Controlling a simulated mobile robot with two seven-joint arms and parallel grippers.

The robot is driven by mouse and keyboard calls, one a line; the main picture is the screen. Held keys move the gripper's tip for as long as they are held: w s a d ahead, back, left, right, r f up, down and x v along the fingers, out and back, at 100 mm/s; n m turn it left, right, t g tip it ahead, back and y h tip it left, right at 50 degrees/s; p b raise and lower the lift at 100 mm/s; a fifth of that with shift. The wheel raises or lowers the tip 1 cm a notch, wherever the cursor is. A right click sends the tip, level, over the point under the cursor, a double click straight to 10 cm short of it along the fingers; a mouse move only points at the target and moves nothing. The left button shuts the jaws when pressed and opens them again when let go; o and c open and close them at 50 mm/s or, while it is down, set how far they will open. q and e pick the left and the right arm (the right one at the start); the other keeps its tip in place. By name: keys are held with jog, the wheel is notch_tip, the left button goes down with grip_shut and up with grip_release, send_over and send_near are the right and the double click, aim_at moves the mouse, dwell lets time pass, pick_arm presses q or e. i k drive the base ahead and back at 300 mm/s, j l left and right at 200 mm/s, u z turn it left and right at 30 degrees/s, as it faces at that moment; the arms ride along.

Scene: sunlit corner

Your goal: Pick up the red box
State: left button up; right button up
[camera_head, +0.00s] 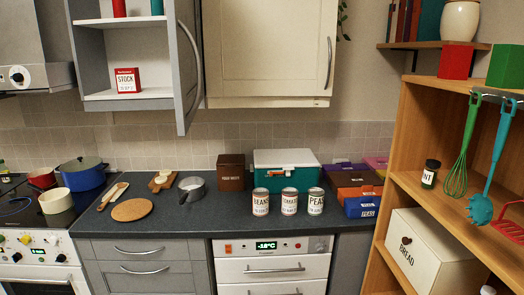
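A plain red box (456,61) stands on the upper level of the wooden shelf at the right, left of a green box (506,66). A smaller red-and-white box labelled "STOCK" (127,81) stands inside the open wall cupboard at the upper left. Part of another red item (119,8) shows at the top of that cupboard, cut off by the picture's edge. Neither of my grippers is in view.
The wooden shelf (400,130) holds a jar, hanging utensils and a bread bin (428,252). The cupboard door (188,65) hangs open. The counter (170,222) carries tins, boxes and a pan, with bare room in front. A hob with pots is at left.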

aim_at(128, 80)
jog(key=i+l+u, duration=0.15)
jog(key=i+u, duration=0.15)
jog(key=i, duration=0.15)
jog(key=i+l+u, duration=0.3)
jog(key=i, duration=0.15)
jog(key=i+j, duration=0.1)
jog(key=j, duration=0.35)
jog(key=i+j, duration=0.15)
jog(key=j, duration=0.3)
jog(key=i+j, duration=0.1)
jog(key=j, duration=0.35)
jog(key=i+j, duration=0.1)
jog(key=j, duration=0.3)
jog(key=i+j, duration=0.15)
jog(key=j, duration=0.3)
jog(key=i+j, duration=0.1)
jog(key=j, duration=0.35)
jog(key=i+j, duration=0.1)
jog(key=j, duration=0.35)
jog(key=i+j+u, duration=0.1)
jog(key=j, duration=0.35)
